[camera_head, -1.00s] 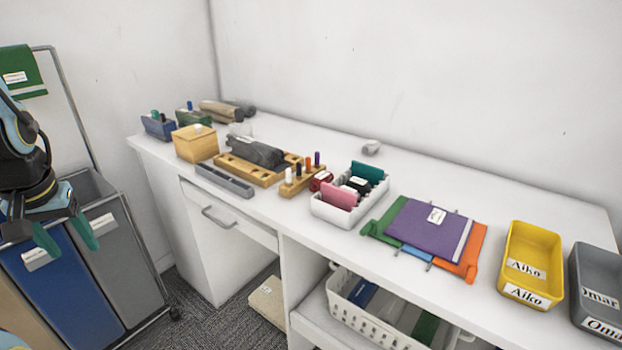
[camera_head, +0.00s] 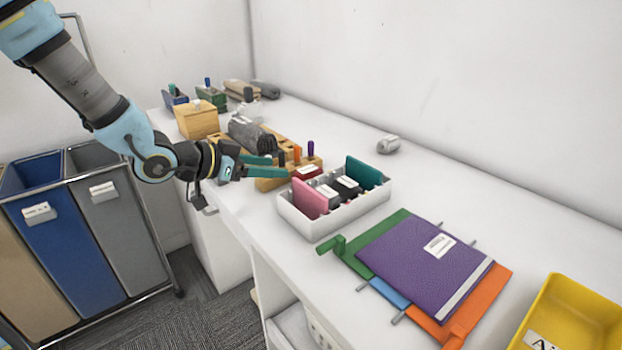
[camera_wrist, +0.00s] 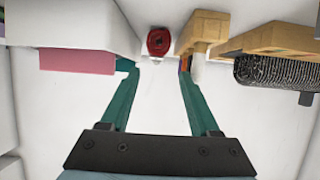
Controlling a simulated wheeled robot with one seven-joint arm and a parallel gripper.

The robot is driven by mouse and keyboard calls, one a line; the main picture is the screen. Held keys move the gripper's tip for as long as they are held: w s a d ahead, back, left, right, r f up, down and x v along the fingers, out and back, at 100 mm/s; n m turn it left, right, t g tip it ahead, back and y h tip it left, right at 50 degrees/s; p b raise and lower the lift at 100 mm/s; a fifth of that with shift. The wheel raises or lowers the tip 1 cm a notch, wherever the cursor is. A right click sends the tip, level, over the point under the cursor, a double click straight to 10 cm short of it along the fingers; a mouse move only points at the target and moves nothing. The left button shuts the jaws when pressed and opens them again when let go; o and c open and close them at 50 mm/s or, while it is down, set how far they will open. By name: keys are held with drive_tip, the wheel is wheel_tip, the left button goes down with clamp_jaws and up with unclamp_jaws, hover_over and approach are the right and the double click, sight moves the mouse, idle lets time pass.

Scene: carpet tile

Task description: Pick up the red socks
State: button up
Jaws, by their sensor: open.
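The red socks (camera_head: 309,171) are a small dark red bundle on the white desk, between the wooden marker block and the white divided box. In the head view they are partly hidden. In the wrist view the red socks (camera_wrist: 158,41) lie beyond the fingertips, roughly centred between them. My gripper (camera_head: 279,167) is open, with teal fingers pointing toward the socks from the left. In the wrist view my gripper (camera_wrist: 157,71) has nothing between its fingers.
The white divided box (camera_head: 335,216) holds pink, black and teal items. The wooden marker block (camera_head: 275,184) stands close on the other side. A grey object (camera_head: 388,145) is near the wall.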

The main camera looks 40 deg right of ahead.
sight(309, 169)
drive_tip(key=shift+s+d+r, duration=0.1)
drive_tip(key=shift+s+d, duration=0.2)
drive_tip(key=shift+d, duration=0.1)
drive_tip(key=shift+s+d, duration=0.1)
drive_tip(key=shift+d, duration=0.15)
drive_tip(key=x, duration=0.5)
drive_tip(key=p+x, duration=0.2)
drive_tip(key=x, duration=0.2)
drive_tip(key=shift+d+f, duration=0.3)
drive_tip(key=shift+d, duration=0.2)
clamp_jaws()
